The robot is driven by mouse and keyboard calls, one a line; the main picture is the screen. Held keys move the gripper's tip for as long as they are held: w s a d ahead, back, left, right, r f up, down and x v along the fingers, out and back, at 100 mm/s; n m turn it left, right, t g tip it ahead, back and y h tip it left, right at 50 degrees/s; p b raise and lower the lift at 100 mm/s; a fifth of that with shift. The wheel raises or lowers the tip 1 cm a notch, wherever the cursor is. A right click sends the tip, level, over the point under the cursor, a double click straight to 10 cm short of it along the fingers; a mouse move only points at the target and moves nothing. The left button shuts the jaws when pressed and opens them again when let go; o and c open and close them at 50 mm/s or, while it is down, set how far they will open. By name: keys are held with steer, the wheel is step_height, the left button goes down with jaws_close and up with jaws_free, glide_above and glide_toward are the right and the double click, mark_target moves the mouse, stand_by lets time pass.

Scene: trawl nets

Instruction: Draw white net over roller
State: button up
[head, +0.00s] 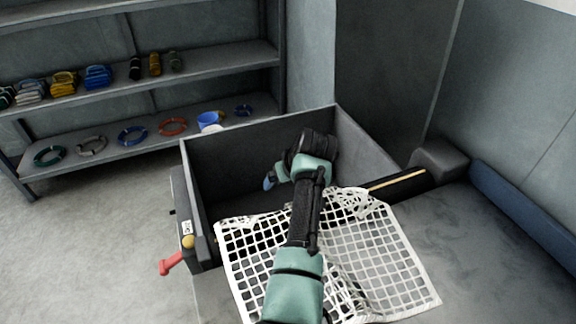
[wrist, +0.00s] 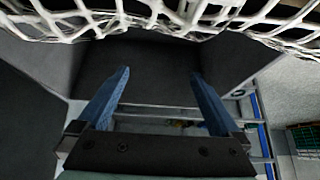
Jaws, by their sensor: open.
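The white net (head: 375,255) lies over the grey surface in the head view, its far edge bunched at the near side of a dark open bin. A dark bar with a pale yellow stripe (head: 398,184), which looks like the roller, shows right of the net; the rest of it is hidden by the net and my arm. My gripper (head: 269,182) is over the bin, beyond the net's far edge, with one blue finger showing. In the wrist view my gripper (wrist: 160,75) has its blue fingers apart with nothing between them. The net (wrist: 170,22) hangs across the top there.
The bin (head: 240,150) has high walls around my gripper. A red handle (head: 171,263) and a yellow knob (head: 188,241) sit on its left side. Shelves (head: 140,88) with coloured rings and rope bundles stand behind left. A grey block (head: 440,160) is at right.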

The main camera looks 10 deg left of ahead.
steer(key=r+g, duration=0.1)
steer(key=s+r+h+p, duration=0.1)
steer(key=d+r+g, duration=0.1)
steer(key=r, duration=0.1)
steer(key=shift+s+g+h, duration=0.15)
steer(key=shift+g+h, duration=0.15)
steer(key=shift+h, duration=0.1)
steer(key=shift+r, duration=0.1)
steer(key=d+r+m+t+p, duration=0.1)
steer(key=d+r+t+p, duration=0.2)
steer(key=r, duration=1)
steer(key=d+r+m+t+p, duration=0.1)
steer(key=d+r+t+p, duration=0.3)
steer(key=r, duration=0.8)
steer(key=r+m+t+p, duration=0.15)
steer(key=r+t, duration=0.35)
steer(key=r, duration=0.8)
steer(key=s+d+r+m+t+h+p, duration=0.1)
steer(key=s+r+t, duration=0.5)
steer(key=s+r, duration=0.6)
steer(key=s+d+r+m+t+h+p, duration=0.1)
steer(key=s+d+r+t+p, duration=0.3)
steer(key=s+r, duration=0.8)
step_height(320, 180, up, 3)
steer(key=m+t, duration=0.1)
steer(key=t, duration=0.1)
steer(key=shift+s+d+m+t, duration=0.3)
steer(key=shift+s+m, duration=0.05)
steer(key=shift+s, duration=0.05)
